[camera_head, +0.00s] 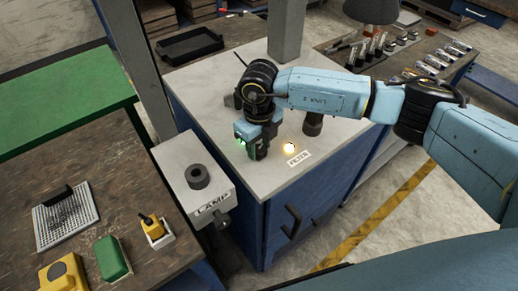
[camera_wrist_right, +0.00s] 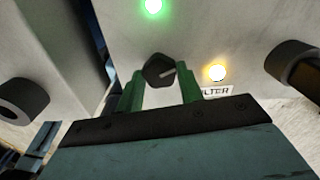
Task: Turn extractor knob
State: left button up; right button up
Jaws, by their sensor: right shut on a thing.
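The black extractor knob (camera_wrist_right: 158,70) has a pale pointer line on its face, tilted to the right and up. My right gripper (camera_wrist_right: 160,90) has its two green fingers on either side of this knob, shut on it. In the head view my right gripper (camera_head: 258,150) reaches down to the white cabinet top (camera_head: 220,76) and hides the knob. A green light (camera_wrist_right: 153,6) glows beyond the knob. No label for this knob is readable. My left gripper is not in view.
An orange light (camera_head: 289,147) and a FILTER label (camera_head: 299,158) sit right of my gripper. A black cylinder (camera_head: 313,124) stands farther right, under my arm. A LAMP box (camera_head: 190,155) with a black knob (camera_head: 197,177) is on the left. A grey post (camera_head: 287,30) rises behind.

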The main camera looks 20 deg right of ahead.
aim_at(259, 149)
jog(key=n+b, duration=0.7)
jog(key=n, duration=0.1)
jog(key=shift+w+f+b, duration=0.1)
jog(key=shift+b, duration=0.2)
jog(key=n+b, duration=0.3)
jog(key=n, duration=0.1)
jog(key=shift+n+b, duration=0.45)
jog(key=shift+n, duration=0.05)
jog(key=shift+r+n, duration=0.2)
jog(key=shift+n, duration=0.2)
jog(key=o, duration=1)
notch_tip(259, 149, up, 13)
jog(key=shift+r, duration=0.2)
